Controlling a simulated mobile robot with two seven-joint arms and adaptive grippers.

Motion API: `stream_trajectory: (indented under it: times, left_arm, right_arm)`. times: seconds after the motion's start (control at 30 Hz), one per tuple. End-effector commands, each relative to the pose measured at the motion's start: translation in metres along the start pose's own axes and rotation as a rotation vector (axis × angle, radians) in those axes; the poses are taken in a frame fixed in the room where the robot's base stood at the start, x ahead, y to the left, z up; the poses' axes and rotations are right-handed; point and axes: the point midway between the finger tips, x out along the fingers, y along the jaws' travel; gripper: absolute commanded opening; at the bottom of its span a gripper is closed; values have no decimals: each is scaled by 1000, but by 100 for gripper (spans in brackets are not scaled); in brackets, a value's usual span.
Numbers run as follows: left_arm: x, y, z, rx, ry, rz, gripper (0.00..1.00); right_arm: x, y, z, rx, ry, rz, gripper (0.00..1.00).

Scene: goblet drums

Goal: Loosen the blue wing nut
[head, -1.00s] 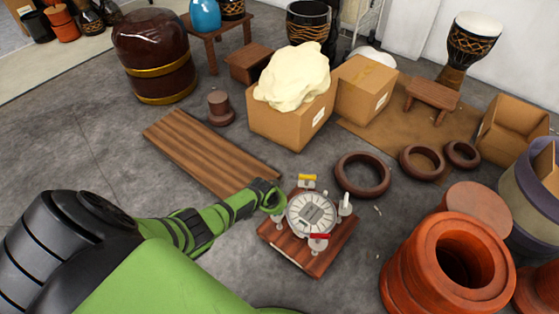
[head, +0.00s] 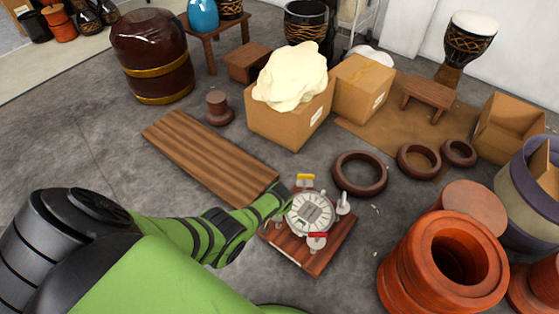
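A round pale disc fixture (head: 311,213) with a grey block on its middle sits on a reddish-brown wooden board (head: 335,243) on the floor. A yellow wing nut (head: 305,178) is at its far side and a red wing nut (head: 317,235) at its near side. A white post (head: 343,203) stands at its right. I cannot make out a blue wing nut; the left side of the disc is partly behind my arm. My green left arm ends at the disc's left edge, with the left gripper (head: 282,193) there; its fingers are too unclear to read. My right gripper is not in view.
A striped wooden plank (head: 205,150) lies behind my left arm. Cardboard boxes (head: 290,115) stand beyond it. Dark rings (head: 360,174) lie right of the far side of the board. An orange drum shell (head: 440,265) stands at the right. Bare floor lies between board and shell.

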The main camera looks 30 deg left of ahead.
Motion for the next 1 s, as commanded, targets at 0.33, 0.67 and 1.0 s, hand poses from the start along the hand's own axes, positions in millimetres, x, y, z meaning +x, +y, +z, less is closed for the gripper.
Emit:
stream_trajectory:
  times: [0.33, 0.67, 1.0]
  left_arm:
    - [0, 0, 1, -10, -3, -4, 0]
    - [0, 0, 1, -9, -2, -4, 45]
    - [-3, 0, 0, -9, 0, -3, 45]
  right_arm:
    - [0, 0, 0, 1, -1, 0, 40]
    - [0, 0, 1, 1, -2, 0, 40]
    - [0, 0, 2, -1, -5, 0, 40]
